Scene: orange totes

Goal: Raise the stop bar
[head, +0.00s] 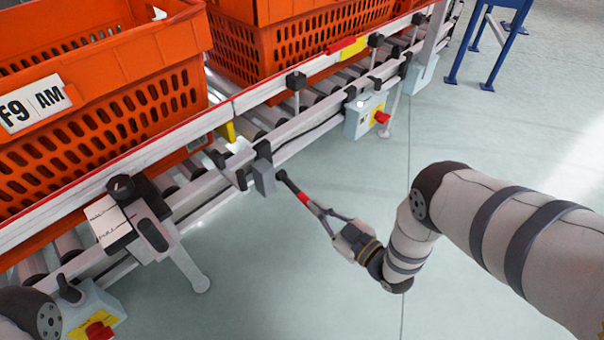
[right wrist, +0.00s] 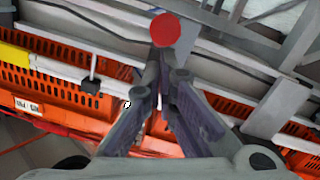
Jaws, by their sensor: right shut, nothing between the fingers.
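A dark lever with a red grip (head: 304,198) sticks out from a grey bracket (head: 264,178) on the near side of the conveyor. My right gripper (head: 318,210) is at the lever's red end, with its fingers together and nothing held between them. In the right wrist view, the red round end (right wrist: 166,30) shows just past the fingertips (right wrist: 163,58); I cannot tell whether they touch. A small yellow piece (head: 228,131) stands at the rail between the totes; I cannot tell whether it is the stop bar. My left gripper is out of view.
Orange totes, one at left (head: 150,115) and one farther back (head: 225,52), sit on the roller conveyor (head: 325,112). A grey box with a red button (head: 381,117) hangs on its near side. Blue legs (head: 485,45) stand at top right. The floor in front is clear.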

